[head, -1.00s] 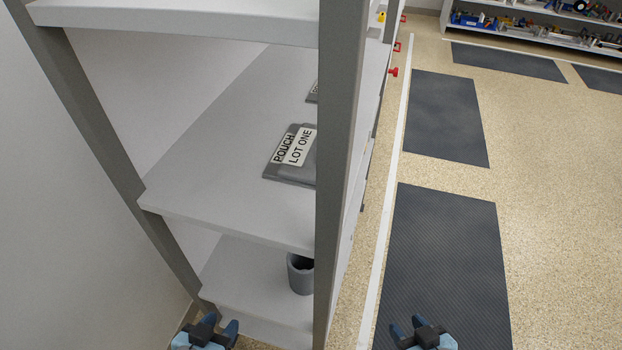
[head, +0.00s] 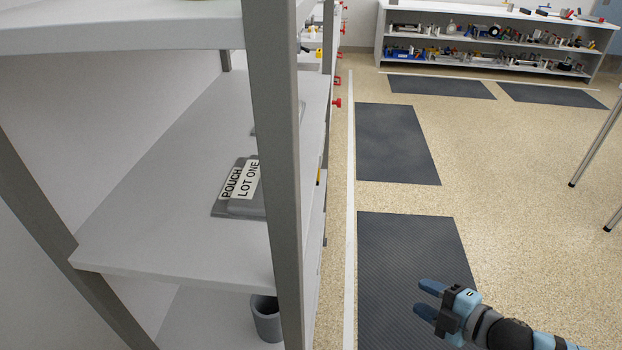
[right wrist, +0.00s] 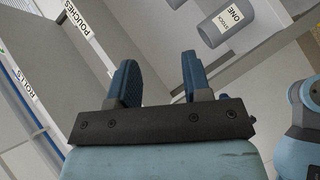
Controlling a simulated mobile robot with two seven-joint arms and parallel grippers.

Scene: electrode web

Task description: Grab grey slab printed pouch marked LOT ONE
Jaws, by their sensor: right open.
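The grey slab pouch (head: 240,190) lies flat on the middle shelf (head: 170,225) in the head view, its white label reading POUCH LOT ONE. The shelf unit's front post hides its right end. My right gripper (head: 427,300) is open and empty, out over the floor to the right of the shelf unit, well apart from the pouch. In the right wrist view its two blue fingers (right wrist: 160,82) stand apart with nothing between them. My left gripper is not in view.
The grey front post (head: 276,150) stands between my right gripper and the pouch. A grey cup (head: 266,320) is on the shelf below; a grey cup marked ONE (right wrist: 222,25) shows in the right wrist view. Dark mats (head: 410,270) lie on open floor. A stocked shelf (head: 490,45) stands far back.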

